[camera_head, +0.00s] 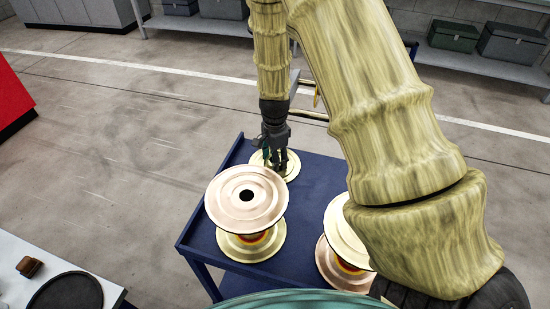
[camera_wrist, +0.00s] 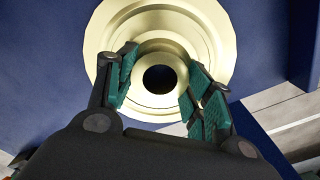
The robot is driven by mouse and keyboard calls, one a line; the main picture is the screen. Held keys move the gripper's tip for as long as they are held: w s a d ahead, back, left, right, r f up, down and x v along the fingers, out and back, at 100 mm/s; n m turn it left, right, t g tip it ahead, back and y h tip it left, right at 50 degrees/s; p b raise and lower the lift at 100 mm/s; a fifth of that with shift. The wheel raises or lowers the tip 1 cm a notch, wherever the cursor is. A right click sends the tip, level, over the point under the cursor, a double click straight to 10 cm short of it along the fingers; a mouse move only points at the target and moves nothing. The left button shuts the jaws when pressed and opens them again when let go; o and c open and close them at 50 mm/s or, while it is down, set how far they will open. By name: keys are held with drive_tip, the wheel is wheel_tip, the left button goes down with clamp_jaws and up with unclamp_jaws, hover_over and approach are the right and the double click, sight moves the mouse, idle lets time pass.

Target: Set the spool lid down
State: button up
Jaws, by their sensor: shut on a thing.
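The spool lid (camera_wrist: 215,30) is a pale gold flanged disc with a raised hub and a dark centre hole. In the wrist view, my gripper (camera_wrist: 163,88) has its green-padded fingers closed on either side of the hub. In the head view, the lid (camera_head: 291,168) shows at the far part of the blue cart top (camera_head: 310,188), beneath my gripper (camera_head: 275,160). My gripper and the near spool hide part of it. I cannot tell whether the lid touches the cart top or hangs just above it.
A copper-topped spool (camera_head: 225,200) stands upright on the cart, just in front of the lid. Another spool (camera_head: 340,235) stands at the right, partly hidden by my arm. A cart handle rail (camera_head: 308,115) is behind. A table with a dark round disc (camera_head: 68,293) is at lower left.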

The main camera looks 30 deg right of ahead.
idle(0.3)
drive_tip(key=o, duration=1.5)
drive_tip(key=shift+c, duration=0.2)
wheel_tip(320, 180, up, 12)
drive_tip(key=shift+r, duration=0.1)
